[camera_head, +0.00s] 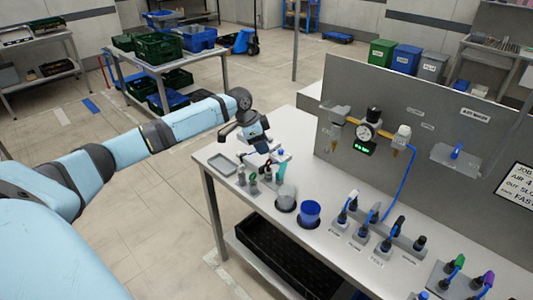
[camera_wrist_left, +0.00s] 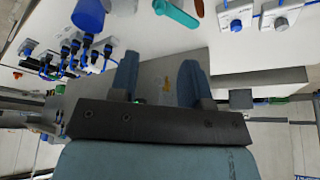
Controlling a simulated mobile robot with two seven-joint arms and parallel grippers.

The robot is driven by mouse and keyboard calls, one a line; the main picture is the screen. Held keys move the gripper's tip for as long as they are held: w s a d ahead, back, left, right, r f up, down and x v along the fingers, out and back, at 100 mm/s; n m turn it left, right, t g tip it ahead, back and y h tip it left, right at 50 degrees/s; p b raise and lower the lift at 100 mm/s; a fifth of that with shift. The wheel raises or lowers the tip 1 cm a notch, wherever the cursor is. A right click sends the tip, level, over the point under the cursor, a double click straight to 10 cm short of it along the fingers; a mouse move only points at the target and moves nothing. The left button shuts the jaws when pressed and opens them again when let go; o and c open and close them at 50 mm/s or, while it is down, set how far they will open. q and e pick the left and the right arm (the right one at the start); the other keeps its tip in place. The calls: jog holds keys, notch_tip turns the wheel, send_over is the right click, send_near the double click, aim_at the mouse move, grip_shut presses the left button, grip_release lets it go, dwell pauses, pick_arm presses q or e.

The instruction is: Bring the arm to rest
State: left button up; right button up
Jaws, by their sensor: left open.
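My left arm (camera_head: 165,130) reaches in from the left, pale blue with dark joints. My left gripper (camera_head: 268,155) is above the far left end of the grey workbench (camera_head: 228,190). In the left wrist view, its two blue-grey fingers (camera_wrist_left: 158,80) stand apart with nothing between them. In the head view, the gripper partly covers small items on the bench, so I cannot tell its exact height above them. My right gripper is not in view.
A blue cup (camera_head: 310,210) and a grey cup (camera_head: 286,196) stand on the bench near the gripper. A shallow grey tray (camera_head: 222,164) lies at the bench's left end. An upright grey panel (camera_head: 430,110) rises behind. Open floor (camera_head: 130,215) lies left of the bench.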

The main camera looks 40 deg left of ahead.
pick_arm(q)
jog(key=shift+r, duration=0.15)
dwell(0.3)
jog(key=s+d+f, duration=0.7)
jog(key=s+d, duration=0.1)
jog(key=d, duration=0.3)
jog(key=s+d+f, duration=0.6)
jog(key=s+d, duration=0.3)
jog(key=d, duration=0.1)
jog(key=s+d+r+n+y, duration=0.15)
jog(key=s+n, duration=0.25)
jog(key=s, duration=0.6)
jog(key=s+d+r+n+y, duration=0.1)
jog(key=s+r+n, duration=0.15)
jog(key=s, duration=0.85)
jog(key=w+d+f+t+h+p, duration=0.1)
jog(key=w+d+f+t, duration=0.2)
jog(key=f+t, duration=0.1)
jog(key=w+d+f+t+h+p, duration=0.1)
jog(key=w+d+f+t, duration=0.2)
jog(key=f, duration=0.4)
jog(key=shift+w+t+p, duration=0.2)
jog(key=shift+t+p, duration=0.2)
